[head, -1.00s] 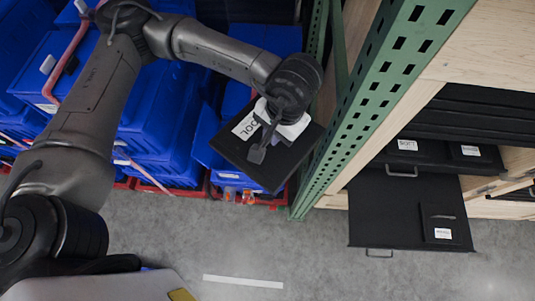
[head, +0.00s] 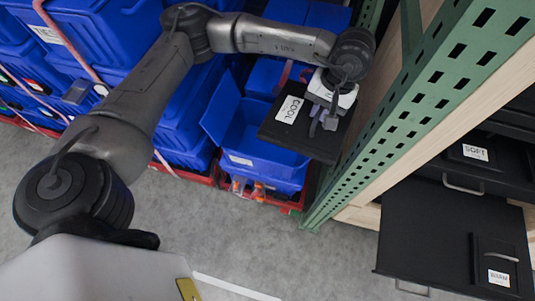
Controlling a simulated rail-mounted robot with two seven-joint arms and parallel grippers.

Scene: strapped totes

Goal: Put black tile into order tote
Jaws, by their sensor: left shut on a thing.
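A flat black tile (head: 300,140) with a white label reading "COOL" is held by my left gripper (head: 324,119). The gripper is shut on it, near the tile's right part. The tile hangs close to the green rack post, over the right part of an open blue tote (head: 258,163). The tote has its left flap raised and a small white label on its front. The tile hides part of the tote's opening. I cannot tell whether this is the order tote. My right gripper is not in view.
A green perforated rack post (head: 415,115) stands just right of the tile. Open black drawers (head: 430,235) with labels are at lower right. Strapped blue totes (head: 95,40) are stacked at left. Grey floor (head: 225,232) is clear in front.

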